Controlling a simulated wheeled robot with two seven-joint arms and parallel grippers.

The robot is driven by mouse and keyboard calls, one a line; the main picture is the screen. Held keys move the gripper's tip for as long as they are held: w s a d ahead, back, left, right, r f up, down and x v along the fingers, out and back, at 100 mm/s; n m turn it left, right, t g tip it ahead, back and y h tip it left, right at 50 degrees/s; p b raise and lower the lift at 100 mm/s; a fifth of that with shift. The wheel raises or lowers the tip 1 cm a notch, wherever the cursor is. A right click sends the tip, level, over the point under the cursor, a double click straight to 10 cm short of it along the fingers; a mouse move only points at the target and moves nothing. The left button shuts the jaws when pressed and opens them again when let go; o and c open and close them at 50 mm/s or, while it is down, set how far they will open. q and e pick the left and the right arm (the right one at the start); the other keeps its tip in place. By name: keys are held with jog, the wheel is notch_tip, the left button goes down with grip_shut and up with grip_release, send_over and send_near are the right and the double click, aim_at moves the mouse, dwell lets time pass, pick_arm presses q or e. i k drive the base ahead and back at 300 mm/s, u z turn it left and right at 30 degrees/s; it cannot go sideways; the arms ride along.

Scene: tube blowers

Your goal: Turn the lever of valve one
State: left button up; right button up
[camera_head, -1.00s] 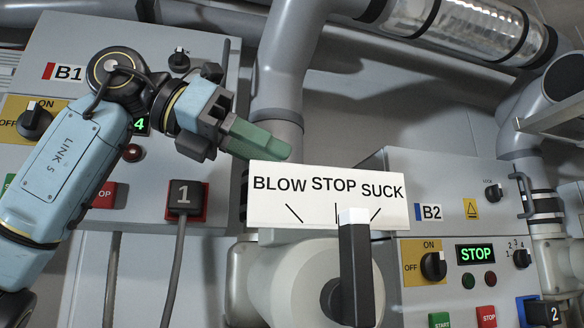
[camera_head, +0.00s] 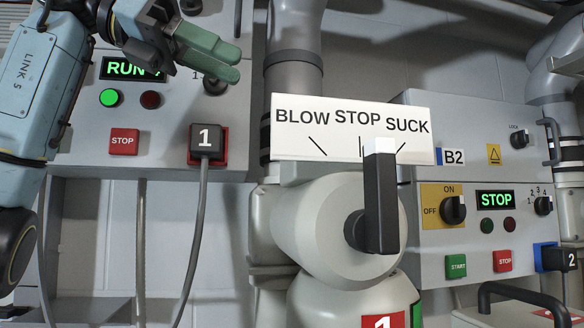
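Valve one is a large grey round body (camera_head: 305,225) at the center, with a red "1" label (camera_head: 385,322) below. Its black lever (camera_head: 380,205) with a pale end face stands roughly upright in front of the white sign (camera_head: 305,140). The sign reads BLOW, STOP, SUCK. The lever's top covers part of the marks between STOP and SUCK. My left gripper (camera_head: 225,63) has green fingers that lie together with no clear gap and nothing between them. It is up and left of the sign, apart from the lever. My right gripper is not in view.
Control panel B1 (camera_head: 85,150) behind my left arm shows RUN and a lit green lamp. A black plug (camera_head: 205,140) marked 1 has a hanging cable. Control panel B2 (camera_head: 430,265) at right shows STOP. A thick grey pipe (camera_head: 293,90) rises behind the sign.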

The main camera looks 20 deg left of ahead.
aim_at(374, 229)
jog(key=k, duration=1)
